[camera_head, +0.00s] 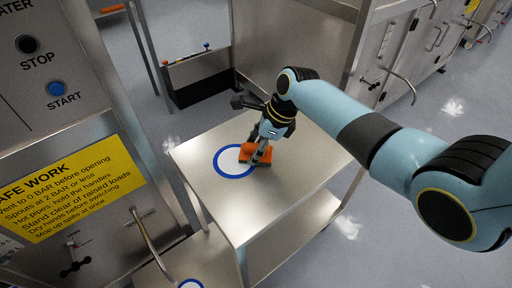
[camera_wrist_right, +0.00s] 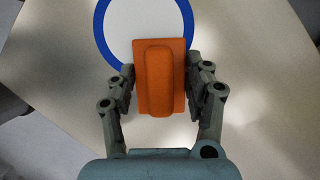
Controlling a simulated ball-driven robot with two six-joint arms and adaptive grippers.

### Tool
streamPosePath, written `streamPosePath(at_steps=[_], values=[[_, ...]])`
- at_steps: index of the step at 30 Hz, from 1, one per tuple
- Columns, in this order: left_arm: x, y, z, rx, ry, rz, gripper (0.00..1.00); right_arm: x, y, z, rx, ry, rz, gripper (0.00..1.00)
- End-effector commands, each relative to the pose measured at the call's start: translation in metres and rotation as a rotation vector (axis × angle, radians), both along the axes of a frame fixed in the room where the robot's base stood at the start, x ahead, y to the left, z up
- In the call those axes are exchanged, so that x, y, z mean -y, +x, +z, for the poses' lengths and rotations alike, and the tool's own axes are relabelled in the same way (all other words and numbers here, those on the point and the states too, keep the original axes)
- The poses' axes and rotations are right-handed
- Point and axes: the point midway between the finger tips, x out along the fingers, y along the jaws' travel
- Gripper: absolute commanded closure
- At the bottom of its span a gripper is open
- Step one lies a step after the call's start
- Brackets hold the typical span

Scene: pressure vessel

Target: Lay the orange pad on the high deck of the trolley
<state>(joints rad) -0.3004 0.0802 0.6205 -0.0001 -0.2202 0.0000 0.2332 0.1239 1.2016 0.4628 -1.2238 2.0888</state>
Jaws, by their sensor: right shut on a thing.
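The orange pad (camera_wrist_right: 159,80) is a flat plate with a raised ridge along its middle. It also shows in the head view (camera_head: 246,153), partly hidden by my gripper. My right gripper (camera_head: 262,158) points down and is shut on the pad, one finger on each side, as the wrist view (camera_wrist_right: 159,84) shows. The pad is at the blue ring (camera_head: 218,170) on the trolley's high deck (camera_head: 209,201), over the ring's right edge in the head view. I cannot tell whether it touches the deck. My left gripper is not in view.
A lower shelf with another blue ring (camera_head: 190,284) lies at the bottom. A panel with STOP and START buttons and a yellow sign (camera_head: 75,190) stands at left. A dark bin (camera_head: 198,80) is behind the trolley. Steel cabinets (camera_head: 400,50) stand at the back right.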

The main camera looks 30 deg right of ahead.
Motion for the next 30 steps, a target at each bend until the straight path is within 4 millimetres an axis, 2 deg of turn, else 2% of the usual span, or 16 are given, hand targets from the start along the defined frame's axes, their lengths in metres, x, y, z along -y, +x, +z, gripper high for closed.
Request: streamPosePath(at_steps=[5,6,10,20,23,30], values=[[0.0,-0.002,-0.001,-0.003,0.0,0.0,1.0,0.0,0.0,-0.003,0.0,0.0,-0.001,0.81],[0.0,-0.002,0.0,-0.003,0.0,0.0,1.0,0.0,0.0,-0.002,0.0,0.0,0.0,0.44],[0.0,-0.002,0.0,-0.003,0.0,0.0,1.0,0.0,0.0,-0.002,0.0,0.0,0.0,0.27],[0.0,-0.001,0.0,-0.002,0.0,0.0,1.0,0.0,0.0,0.002,0.0,0.0,0.0,0.26],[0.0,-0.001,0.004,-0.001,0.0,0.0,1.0,0.004,-0.002,0.013,0.003,-0.002,0.0,0.26],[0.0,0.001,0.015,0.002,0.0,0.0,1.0,0.021,-0.015,0.062,0.003,-0.003,0.002,0.26]])
